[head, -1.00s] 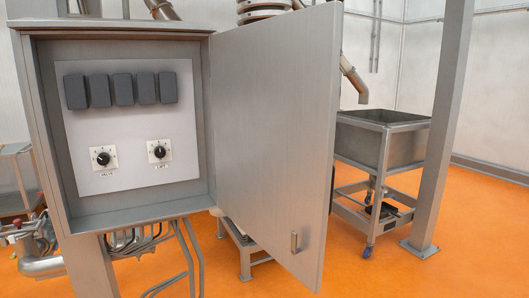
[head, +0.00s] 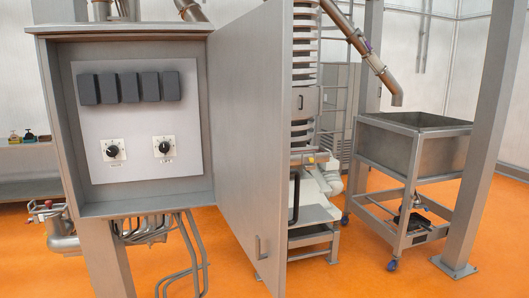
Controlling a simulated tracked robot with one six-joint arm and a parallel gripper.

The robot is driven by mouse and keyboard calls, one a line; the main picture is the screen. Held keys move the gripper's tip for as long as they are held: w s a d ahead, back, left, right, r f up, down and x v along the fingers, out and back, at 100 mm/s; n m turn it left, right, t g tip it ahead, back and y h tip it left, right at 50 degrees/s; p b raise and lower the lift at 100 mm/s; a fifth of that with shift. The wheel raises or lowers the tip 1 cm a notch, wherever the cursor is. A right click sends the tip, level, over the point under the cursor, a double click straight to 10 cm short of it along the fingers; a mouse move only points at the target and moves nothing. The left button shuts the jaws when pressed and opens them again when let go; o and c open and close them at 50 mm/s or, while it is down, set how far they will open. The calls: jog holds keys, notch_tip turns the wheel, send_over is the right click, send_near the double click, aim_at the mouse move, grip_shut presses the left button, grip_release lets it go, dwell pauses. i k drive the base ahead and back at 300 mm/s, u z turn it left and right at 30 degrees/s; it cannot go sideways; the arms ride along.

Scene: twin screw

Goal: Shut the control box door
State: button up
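The control box (head: 60,110) is a grey metal cabinet on a post, at the left of the head view. Its door (head: 247,130) stands open, hinged on the box's right side and swung out toward me. A small handle (head: 258,247) sits low near the door's free edge. Inside the box, a light panel (head: 130,120) carries a row of several dark modules (head: 127,87) and two dials, a left one (head: 113,149) and a right one (head: 163,147). My gripper is not in view.
A steel bin on a wheeled frame (head: 420,140) stands at the right, behind a grey post (head: 487,150). A machine with a stacked column (head: 305,75) and a slanted pipe (head: 360,42) is behind the door. Pipes and cables (head: 150,228) hang under the box. Orange floor (head: 350,270) shows clear at front right.

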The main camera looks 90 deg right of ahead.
aim_at(250, 58)
jog(key=z, duration=0.05)
jog(key=k, duration=2.25)
jog(key=z, duration=1.4)
jog(key=i, duration=1)
